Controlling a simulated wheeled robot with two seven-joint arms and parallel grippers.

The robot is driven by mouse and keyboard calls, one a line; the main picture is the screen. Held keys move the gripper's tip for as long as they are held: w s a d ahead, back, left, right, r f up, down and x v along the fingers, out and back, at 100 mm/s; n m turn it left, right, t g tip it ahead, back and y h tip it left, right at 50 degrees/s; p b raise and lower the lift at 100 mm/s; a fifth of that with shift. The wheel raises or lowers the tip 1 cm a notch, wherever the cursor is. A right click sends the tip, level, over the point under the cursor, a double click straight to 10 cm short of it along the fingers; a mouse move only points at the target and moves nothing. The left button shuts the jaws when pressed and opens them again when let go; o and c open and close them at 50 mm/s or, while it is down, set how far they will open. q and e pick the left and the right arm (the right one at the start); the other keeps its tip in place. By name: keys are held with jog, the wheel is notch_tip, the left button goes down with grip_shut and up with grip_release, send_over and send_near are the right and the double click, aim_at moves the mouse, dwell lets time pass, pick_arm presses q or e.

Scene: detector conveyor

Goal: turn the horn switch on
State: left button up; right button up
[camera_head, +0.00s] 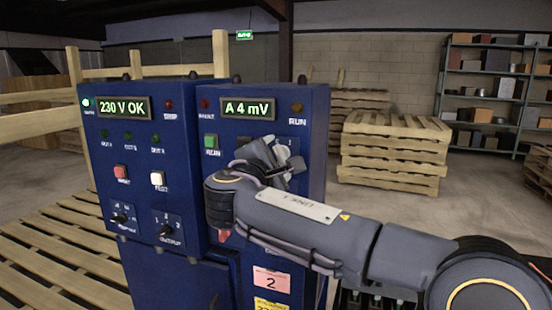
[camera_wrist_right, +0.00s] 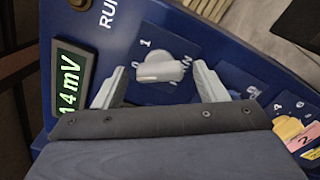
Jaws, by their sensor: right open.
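A light grey rotary switch knob (camera_wrist_right: 160,71) sits on a blue plate with the marks 0 and 1. A label beside it is partly hidden by the knob, with an N showing, so its full word cannot be read. My right gripper (camera_wrist_right: 158,86) is open, with one finger on each side of the knob and gaps between. In the head view the right gripper (camera_head: 268,155) is at the right-hand blue cabinet (camera_head: 312,150), below its display, and hides the knob. Which mark the knob points to is unclear. My left gripper is out of view.
The left-hand blue cabinet (camera_head: 185,205) carries a display, lamps, a red button (camera_head: 121,172), a white button (camera_head: 158,179) and two small selector knobs. A green button (camera_head: 211,141) is left of my right gripper. Pallets (camera_head: 395,150) and shelves stand behind.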

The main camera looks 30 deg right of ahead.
jog(key=c, duration=1)
jog(key=m+b, duration=0.8)
jog(key=shift+f+m, duration=0.1)
jog(key=shift+m, duration=0.3)
jog(key=shift+m+b, duration=1.05)
jog(key=shift+m, duration=0.45)
jog(key=shift+r, duration=0.2)
